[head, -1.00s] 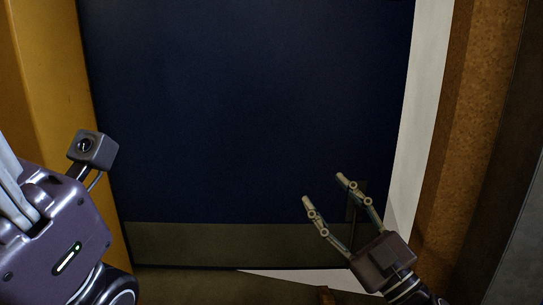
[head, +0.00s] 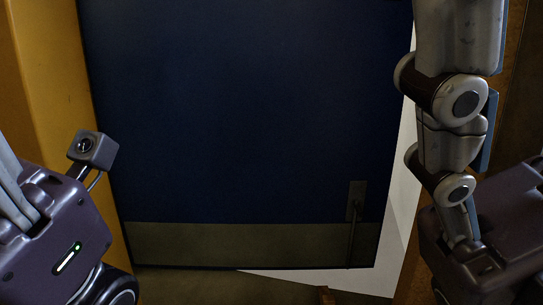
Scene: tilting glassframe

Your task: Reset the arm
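My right gripper (head: 460,45) is large and close to the camera at the right of the head view. Its jointed grey fingers are seen side-on and point up, so the gap between them is hidden. It stands in front of the right door frame, apart from the door handle in the picture. My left gripper (head: 14,195) is at the left edge, mostly cut off. I cannot tell whether either gripper is open, and I see nothing held.
A dark blue door (head: 245,120) with a grey kick plate (head: 240,243) fills the middle. Its handle (head: 356,201) is at the lower right. A yellow frame (head: 48,85) stands at the left.

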